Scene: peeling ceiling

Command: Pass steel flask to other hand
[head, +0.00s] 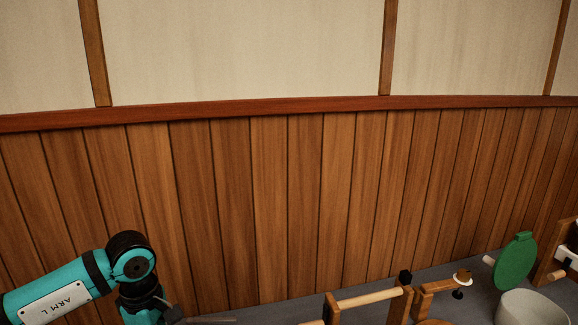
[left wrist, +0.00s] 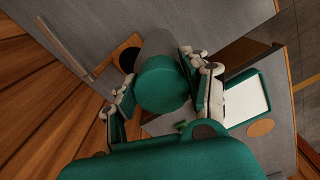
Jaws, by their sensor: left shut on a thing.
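A grey cylinder with a green end, which looks like the steel flask (left wrist: 160,48), sits between the two fingers of my left gripper (left wrist: 158,72) in the left wrist view. The gripper is shut on it, with one finger on each side. The green end faces the wrist camera. Whether the flask touches the surface behind it is unclear. In the head view my left arm comes in at the lower left, and the flask cannot be made out there. My right gripper is in neither view.
In the head view, a wooden frame with a pale bar (head: 368,299), a green disc (head: 515,262) and a pale bowl (head: 530,309) stand on the grey tabletop (head: 275,311) before a panelled wall. The wrist view shows a green-edged white tray (left wrist: 247,101) and an orange disc (left wrist: 261,127).

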